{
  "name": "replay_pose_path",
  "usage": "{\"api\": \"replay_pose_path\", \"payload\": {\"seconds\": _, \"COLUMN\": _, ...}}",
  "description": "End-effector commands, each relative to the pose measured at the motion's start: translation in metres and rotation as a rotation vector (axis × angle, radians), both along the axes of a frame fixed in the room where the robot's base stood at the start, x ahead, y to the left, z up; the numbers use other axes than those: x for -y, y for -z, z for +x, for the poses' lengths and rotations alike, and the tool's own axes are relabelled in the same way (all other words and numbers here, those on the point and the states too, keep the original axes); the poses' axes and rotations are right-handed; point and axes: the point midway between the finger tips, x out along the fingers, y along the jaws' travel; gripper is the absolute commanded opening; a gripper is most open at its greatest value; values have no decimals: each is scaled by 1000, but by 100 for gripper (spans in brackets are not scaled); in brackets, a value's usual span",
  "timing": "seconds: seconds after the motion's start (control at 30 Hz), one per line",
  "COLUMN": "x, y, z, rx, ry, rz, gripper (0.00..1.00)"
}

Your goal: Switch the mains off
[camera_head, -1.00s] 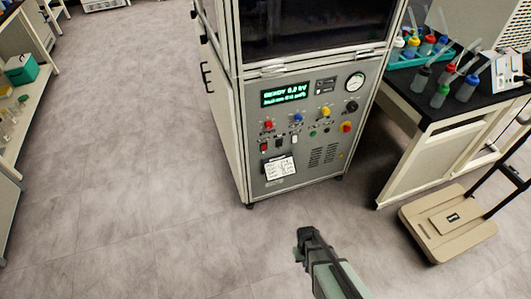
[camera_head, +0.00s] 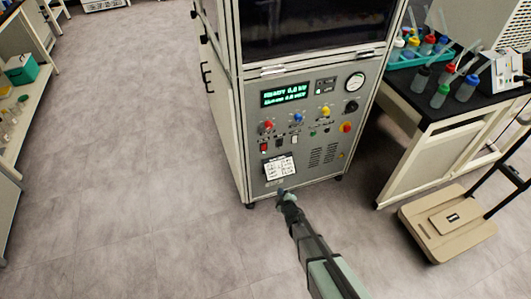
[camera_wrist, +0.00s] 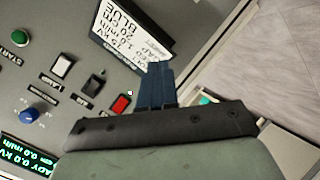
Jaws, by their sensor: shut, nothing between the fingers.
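My gripper (camera_head: 281,193) is shut and empty in front of the panel's lower edge, below the switches. In the wrist view its fingers (camera_wrist: 158,85) point toward the card, apart from the red switch.
A printed card (camera_head: 279,167) hangs below the switches. The green display (camera_head: 286,94), colored knobs and a red-and-yellow knob (camera_head: 346,127) are on the panel. The floor at left is clear.

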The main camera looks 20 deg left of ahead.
Motion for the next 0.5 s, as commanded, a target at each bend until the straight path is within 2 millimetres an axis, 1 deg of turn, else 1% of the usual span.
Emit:
{"api": "replay_pose_path", "payload": {"seconds": 0.1, "x": -12, "y": -25, "z": 6, "rx": 174, "ry": -71, "rz": 12, "gripper": 0}}
{"api": "replay_pose_path", "payload": {"seconds": 0.2, "x": -21, "y": -48, "z": 7, "rx": 329, "ry": -123, "rz": 16, "gripper": 0}}
{"api": "replay_pose_path", "payload": {"seconds": 0.4, "x": -29, "y": -90, "z": 3, "rx": 620, "ry": -188, "rz": 2, "gripper": 0}}
{"api": "replay_pose_path", "payload": {"seconds": 0.5, "x": -30, "y": -104, "z": 0, "rx": 730, "ry": -199, "rz": -23, "gripper": 0}}
